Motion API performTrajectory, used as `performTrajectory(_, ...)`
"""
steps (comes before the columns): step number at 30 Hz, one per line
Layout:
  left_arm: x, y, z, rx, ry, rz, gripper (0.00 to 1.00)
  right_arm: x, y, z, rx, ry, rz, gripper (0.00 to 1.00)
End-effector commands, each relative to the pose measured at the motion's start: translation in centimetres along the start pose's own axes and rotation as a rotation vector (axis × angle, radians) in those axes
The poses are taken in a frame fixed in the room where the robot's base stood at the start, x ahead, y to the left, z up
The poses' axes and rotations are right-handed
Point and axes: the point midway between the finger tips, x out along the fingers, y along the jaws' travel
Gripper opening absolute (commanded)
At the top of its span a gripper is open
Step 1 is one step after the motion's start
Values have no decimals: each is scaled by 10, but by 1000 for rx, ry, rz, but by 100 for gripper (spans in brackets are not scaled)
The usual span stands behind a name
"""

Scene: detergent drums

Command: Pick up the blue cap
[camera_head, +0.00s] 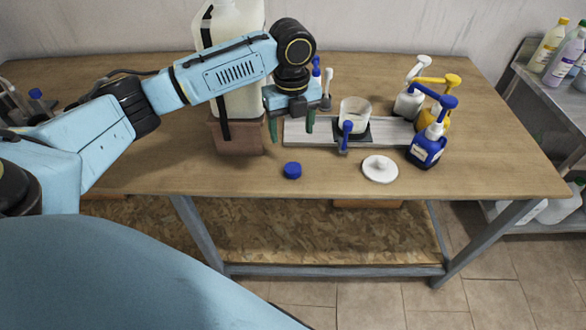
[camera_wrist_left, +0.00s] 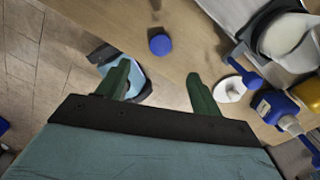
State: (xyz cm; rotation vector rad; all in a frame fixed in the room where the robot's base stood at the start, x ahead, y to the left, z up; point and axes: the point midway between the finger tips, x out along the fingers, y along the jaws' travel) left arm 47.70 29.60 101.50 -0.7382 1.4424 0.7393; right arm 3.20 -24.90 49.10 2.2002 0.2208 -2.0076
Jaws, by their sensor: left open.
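The blue cap (camera_head: 292,170) lies on the wooden table near its front edge, a short round cap. It also shows in the left wrist view (camera_wrist_left: 160,44), beyond the fingertips and between their lines. My left gripper (camera_head: 291,128) is open and empty, with its two green fingers pointing down above the table, behind the cap in the head view. Its fingers also show in the left wrist view (camera_wrist_left: 158,80). The gripper is apart from the cap. My right gripper is not in view.
A large white drum (camera_head: 237,85) stands on a brown block (camera_head: 236,135) left of the gripper. A white lid (camera_head: 380,168) lies right of the cap. The table around the cap is clear.

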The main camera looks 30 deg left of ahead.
Motion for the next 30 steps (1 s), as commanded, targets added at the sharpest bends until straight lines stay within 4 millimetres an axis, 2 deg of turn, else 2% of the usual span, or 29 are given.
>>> performTrajectory(3,28,1,-1,-2,2,5,66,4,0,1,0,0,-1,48)
performTrajectory(9,60,0,-1,-1,1,1,66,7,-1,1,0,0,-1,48)
performTrajectory(16,76,-1,-2,-1,1,0,66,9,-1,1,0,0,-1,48)
performTrajectory(24,114,-2,-3,-2,0,1,66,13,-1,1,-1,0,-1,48)
performTrajectory(30,120,-2,-3,-1,-2,-1,66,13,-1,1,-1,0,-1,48)
